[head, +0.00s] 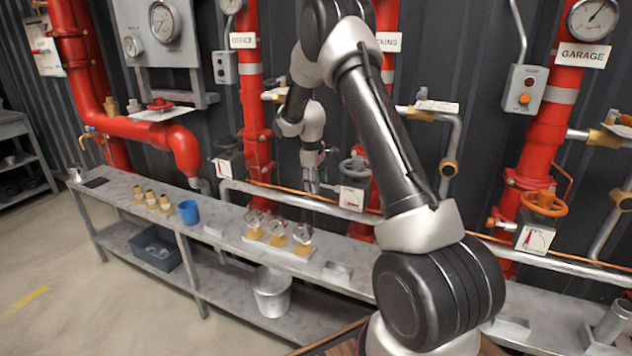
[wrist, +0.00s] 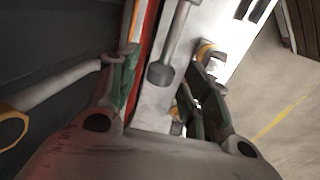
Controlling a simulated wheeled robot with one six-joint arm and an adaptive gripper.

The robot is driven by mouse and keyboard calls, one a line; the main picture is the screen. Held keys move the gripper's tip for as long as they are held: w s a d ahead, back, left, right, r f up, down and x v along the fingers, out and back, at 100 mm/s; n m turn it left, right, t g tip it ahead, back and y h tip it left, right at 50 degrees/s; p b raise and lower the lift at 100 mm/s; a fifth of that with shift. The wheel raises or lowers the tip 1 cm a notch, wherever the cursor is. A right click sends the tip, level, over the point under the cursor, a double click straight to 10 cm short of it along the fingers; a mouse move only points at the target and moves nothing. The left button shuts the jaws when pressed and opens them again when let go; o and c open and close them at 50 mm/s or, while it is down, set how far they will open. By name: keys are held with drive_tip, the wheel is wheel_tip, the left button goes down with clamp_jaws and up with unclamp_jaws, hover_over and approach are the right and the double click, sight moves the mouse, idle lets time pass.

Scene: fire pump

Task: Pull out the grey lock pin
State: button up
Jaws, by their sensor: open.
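My gripper (head: 313,178) hangs beside the middle red pipes in the head view, just left of a grey valve wheel (head: 355,168). In the wrist view my gripper (wrist: 163,72) is open, with one finger on each side. A grey rod with a rounded end (wrist: 172,50) shows between the fingers, in front of a pale surface; it may be the lock pin, but I cannot tell for sure. I see no finger clearly touching it. In the head view the pin cannot be made out at the gripper.
A grey metal bench (head: 225,235) runs below the pipes, with a blue cup (head: 189,212) and several small brass fittings. A white gauge card (head: 352,198) sits under the grey wheel. A horizontal grey pipe (head: 300,203) passes close below my gripper. Open floor (head: 90,310) lies left.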

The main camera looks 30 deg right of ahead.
wheel_tip(320, 180, up, 12)
drive_tip(key=s+a, duration=0.1)
drive_tip(key=a, duration=0.1)
drive_tip(key=shift+s+f, duration=0.15)
drive_tip(key=shift+s, duration=0.1)
idle(0.4)
drive_tip(key=s+a+f+m+g, duration=0.1)
drive_tip(key=s+f+m+g, duration=0.15)
drive_tip(key=s, duration=0.55)
drive_tip(key=s+a+r+m+t, duration=0.1)
drive_tip(key=s+r, duration=0.4)
drive_tip(key=s, duration=0.6)
drive_tip(key=s+a+r+m+t+y, duration=0.1)
drive_tip(key=s+r, duration=0.4)
drive_tip(key=s, duration=0.6)
drive_tip(key=s+a+r+m+t, duration=0.3)
drive_tip(key=s+r, duration=0.2)
drive_tip(key=s, duration=0.6)
drive_tip(key=shift+s+y, duration=0.2)
drive_tip(key=shift+y, duration=0.2)
